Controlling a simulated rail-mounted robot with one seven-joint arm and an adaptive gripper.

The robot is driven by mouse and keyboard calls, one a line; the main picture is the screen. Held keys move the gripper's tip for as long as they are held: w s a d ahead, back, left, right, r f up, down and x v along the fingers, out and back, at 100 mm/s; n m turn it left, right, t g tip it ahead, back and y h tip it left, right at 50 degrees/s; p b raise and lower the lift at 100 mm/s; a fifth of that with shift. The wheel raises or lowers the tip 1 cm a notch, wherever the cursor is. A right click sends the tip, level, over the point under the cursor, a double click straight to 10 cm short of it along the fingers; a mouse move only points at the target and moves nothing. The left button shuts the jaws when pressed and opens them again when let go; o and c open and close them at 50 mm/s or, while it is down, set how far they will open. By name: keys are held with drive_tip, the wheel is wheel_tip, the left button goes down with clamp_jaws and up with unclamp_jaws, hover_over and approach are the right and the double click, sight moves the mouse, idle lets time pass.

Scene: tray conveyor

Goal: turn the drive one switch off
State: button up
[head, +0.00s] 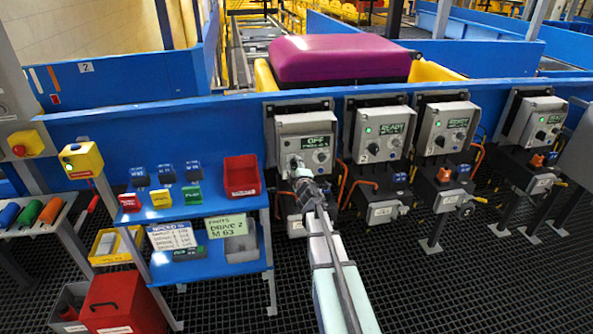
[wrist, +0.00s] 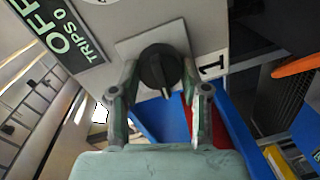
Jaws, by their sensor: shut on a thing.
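The drive one box (head: 287,128) is the leftmost of the grey drive boxes in the head view. Its green display (head: 312,142) reads OFF; in the wrist view the display (wrist: 62,35) reads OFF and TRIPS, with a label "1" (wrist: 212,66) beside the switch. The switch is a black round knob (wrist: 152,66) with a pale pointer line, on a light square plate. My gripper (wrist: 160,78) has its two fingers on either side of the knob and is shut on it. In the head view my gripper (head: 296,168) is at the box's lower front, hiding the knob.
Other drive boxes (head: 383,129) stand to the right, with displays lit and orange handles below. A blue shelf (head: 215,205) with small coloured blocks and a red bin (head: 241,175) is on the left. A purple suitcase (head: 340,58) lies in a yellow tray behind.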

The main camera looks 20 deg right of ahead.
drive_tip(key=shift+w+n, duration=0.1)
drive_tip(key=shift+n, duration=0.4)
drive_tip(key=o, duration=1.1)
drive_tip(key=shift+o, duration=0.2)
drive_tip(key=v, duration=1.2)
